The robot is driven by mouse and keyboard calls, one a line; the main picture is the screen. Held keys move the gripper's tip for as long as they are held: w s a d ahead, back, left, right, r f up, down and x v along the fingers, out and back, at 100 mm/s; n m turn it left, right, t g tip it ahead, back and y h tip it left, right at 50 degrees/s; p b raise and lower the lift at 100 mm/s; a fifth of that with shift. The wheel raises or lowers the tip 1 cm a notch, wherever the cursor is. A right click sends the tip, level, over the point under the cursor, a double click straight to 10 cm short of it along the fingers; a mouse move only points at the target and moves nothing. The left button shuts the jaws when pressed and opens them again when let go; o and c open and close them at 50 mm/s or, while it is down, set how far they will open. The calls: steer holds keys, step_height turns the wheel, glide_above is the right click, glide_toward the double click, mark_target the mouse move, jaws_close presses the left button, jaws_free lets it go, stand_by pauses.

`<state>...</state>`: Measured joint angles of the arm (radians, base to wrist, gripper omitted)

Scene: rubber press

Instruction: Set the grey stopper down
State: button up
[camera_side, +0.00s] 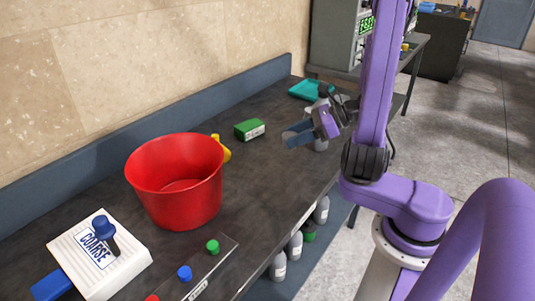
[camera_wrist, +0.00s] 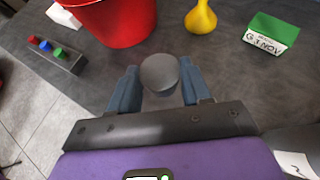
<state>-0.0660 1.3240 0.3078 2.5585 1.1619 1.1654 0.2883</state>
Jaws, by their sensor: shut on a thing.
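The grey stopper (camera_wrist: 159,72) shows as a round, dull grey top between the blue fingers of my gripper (camera_wrist: 158,86) in the wrist view. The fingers are shut on it, one on each side. In the side view my gripper (camera_side: 300,134) is over the dark bench (camera_side: 262,182), right of the green box and in front of the teal tray. The stopper is not clear in the side view, where a pale grey shape shows just below the gripper. I cannot tell whether the stopper touches the bench.
A red bucket (camera_side: 178,185) stands left, with a yellow item (camera_wrist: 201,17) and a green box (camera_side: 250,129) behind it. A rack (camera_side: 205,273) holds red, blue and green knobs. A white COARSE box (camera_side: 100,258) and teal tray (camera_side: 306,90) flank the bench. Bench between bucket and gripper is clear.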

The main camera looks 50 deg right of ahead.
steer(key=shift+w+d+f, duration=0.1)
steer(key=shift+w+f, duration=0.1)
steer(key=shift+w, duration=0.2)
steer(key=shift+w+d+f, duration=0.1)
steer(key=shift+w+f, duration=0.05)
steer(key=shift+w, duration=0.25)
steer(key=w+f, duration=0.2)
steer(key=w, duration=0.1)
steer(key=w+d+f, duration=0.1)
steer(key=w+f, duration=0.2)
steer(key=w+d+f, duration=0.1)
steer(key=w+f, duration=0.1)
steer(key=w, duration=0.1)
steer(key=shift+d+f, duration=0.15)
steer(key=shift+d, duration=0.1)
steer(key=shift+w+d+f, duration=0.1)
steer(key=shift+w+f, duration=0.45)
steer(key=shift+f, duration=1.5)
steer(key=shift+s+f, duration=0.1)
steer(key=o, duration=1)
steer(key=shift+o, duration=0.2)
